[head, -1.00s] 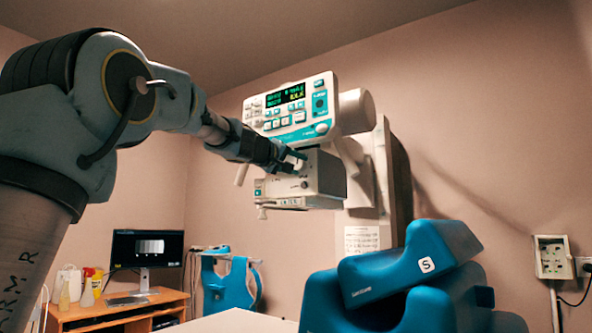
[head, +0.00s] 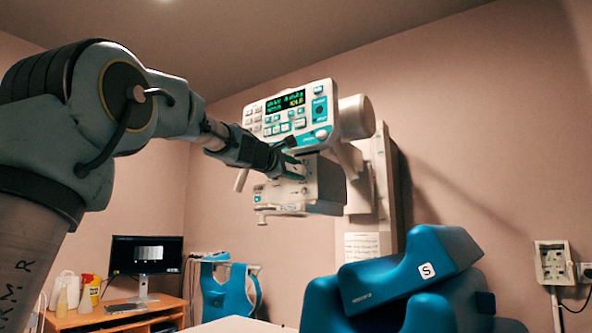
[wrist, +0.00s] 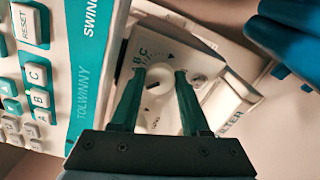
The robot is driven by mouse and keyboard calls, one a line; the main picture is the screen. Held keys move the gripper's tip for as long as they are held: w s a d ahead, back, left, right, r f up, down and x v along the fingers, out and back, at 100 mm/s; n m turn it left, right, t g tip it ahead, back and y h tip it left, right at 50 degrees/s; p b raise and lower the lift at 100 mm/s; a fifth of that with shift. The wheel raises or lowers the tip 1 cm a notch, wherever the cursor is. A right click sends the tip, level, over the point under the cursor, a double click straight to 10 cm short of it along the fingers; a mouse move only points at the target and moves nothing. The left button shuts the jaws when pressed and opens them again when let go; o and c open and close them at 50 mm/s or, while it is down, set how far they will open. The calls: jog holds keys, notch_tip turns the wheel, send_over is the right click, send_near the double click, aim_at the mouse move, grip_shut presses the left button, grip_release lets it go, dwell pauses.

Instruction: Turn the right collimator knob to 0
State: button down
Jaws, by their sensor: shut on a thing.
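The white collimator box (head: 325,186) hangs below the control panel in the head view. In the head view my gripper (head: 297,167) reaches the box's front face and hides the knob. I cannot read a 0 on the scale.
The control panel (head: 292,117) with lit displays sits just above the collimator and close to my gripper. Blue padded blocks (head: 410,275) lie in the lower right. A desk with a monitor (head: 146,254) stands at the far left.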

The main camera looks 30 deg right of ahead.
jog(key=n+p, duration=0.1)
jog(key=n, duration=0.3)
jog(key=shift+n, duration=0.3)
jog(key=shift+n+p, duration=0.5)
jog(key=shift+n, duration=1.4)
jog(key=shift+c, duration=1.9)
grip_release()
jog(key=b+v, duration=0.4)
jog(key=v, duration=0.6)
jog(key=shift+s+a, duration=0.15)
jog(key=shift+a, duration=0.25)
